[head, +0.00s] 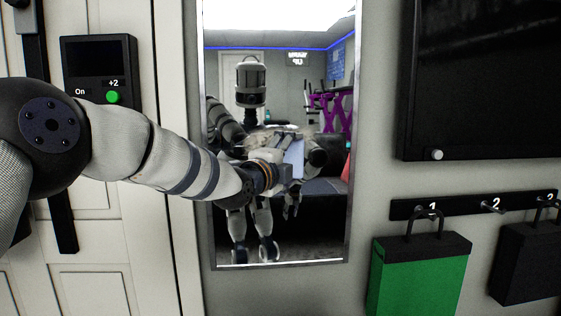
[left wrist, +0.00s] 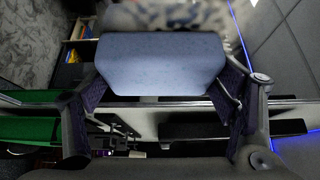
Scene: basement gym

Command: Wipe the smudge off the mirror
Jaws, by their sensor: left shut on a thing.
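The tall mirror (head: 335,225) hangs on the wall in a thin metal frame and reflects the room and my body. A pale, brownish-white smudge (head: 258,140) shows on the glass around mid-height, partly hidden by my arm and gripper. In the left wrist view it appears as a blurred mottled patch (left wrist: 170,14) beyond the pad. My left gripper (head: 286,170) is in front of the glass, shut on a flat blue-grey cloth or pad (left wrist: 160,65). I cannot tell whether the pad touches the glass. My right gripper does not show directly.
Left of the mirror are a white panelled door (head: 95,290) and a black keypad box (head: 98,52) with a green button. To the right are a dark screen (head: 485,80), a numbered hook rail (head: 465,206), a green bag (head: 418,275) and a black bag (head: 528,260).

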